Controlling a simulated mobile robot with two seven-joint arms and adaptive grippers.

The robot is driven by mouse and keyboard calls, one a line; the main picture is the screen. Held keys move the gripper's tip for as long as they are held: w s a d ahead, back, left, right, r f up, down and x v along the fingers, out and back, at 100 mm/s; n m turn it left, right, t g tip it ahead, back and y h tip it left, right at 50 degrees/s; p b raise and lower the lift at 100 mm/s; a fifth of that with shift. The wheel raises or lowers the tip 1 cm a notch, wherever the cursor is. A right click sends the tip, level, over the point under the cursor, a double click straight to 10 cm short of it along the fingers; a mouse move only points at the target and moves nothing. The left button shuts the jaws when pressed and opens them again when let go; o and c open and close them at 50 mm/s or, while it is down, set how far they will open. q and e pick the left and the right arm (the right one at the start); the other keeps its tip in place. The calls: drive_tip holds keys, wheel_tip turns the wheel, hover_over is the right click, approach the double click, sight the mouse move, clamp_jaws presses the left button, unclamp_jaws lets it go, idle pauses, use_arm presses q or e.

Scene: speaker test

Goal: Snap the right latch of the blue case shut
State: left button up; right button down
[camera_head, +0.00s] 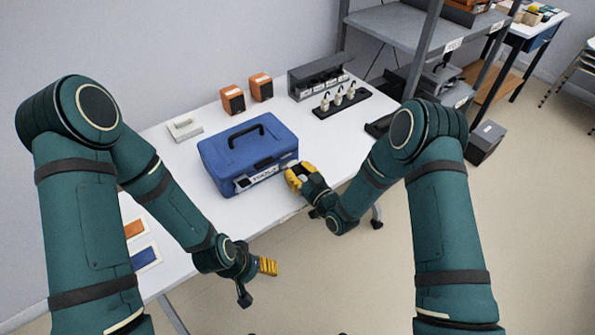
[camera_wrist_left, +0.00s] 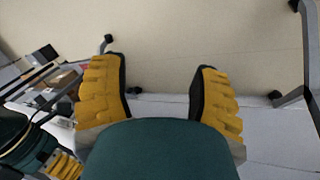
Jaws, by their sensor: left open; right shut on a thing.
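The blue case (camera_head: 248,153) stands on the white table with its lid down and its black handle on top. A white label (camera_head: 264,174) is on its front, and a small pale latch (camera_head: 242,184) shows at the front left. My right gripper (camera_head: 297,176) is shut at the front right corner of the case. Its yellow fingers cover the right latch, so the latch's position cannot be seen. My left gripper (camera_head: 268,267) is empty in front of the table, below its edge. In the left wrist view its yellow fingers (camera_wrist_left: 160,72) are wide apart.
Two orange-and-black boxes (camera_head: 233,99), a grey rack (camera_head: 320,77) and a black strip with padlocks (camera_head: 342,101) stand behind the case. A light grey block (camera_head: 185,128) lies to its left. Orange (camera_head: 134,229) and blue (camera_head: 145,257) cards lie at the table's left.

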sight(285, 159)
drive_tip(key=g+p, duration=0.1)
drive_tip(key=r+g+h+p, duration=0.2)
drive_tip(key=shift+w+a, duration=0.25)
drive_tip(key=shift+w, duration=0.1)
drive_tip(key=g+h+p, duration=0.1)
drive_tip(key=w+r+g+h+p, duration=0.1)
drive_tip(key=g, duration=0.1)
drive_tip(key=shift+a, duration=0.4)
drive_tip(key=shift+w+a+g+h, duration=0.1)
drive_tip(key=shift+w+g+h, duration=0.05)
drive_tip(key=shift+g+h, duration=0.2)
drive_tip(key=shift+p, duration=0.3)
drive_tip(key=shift+f, duration=0.1)
drive_tip(key=c, duration=0.7)
unclamp_jaws()
drive_tip(key=shift+o, duration=0.2)
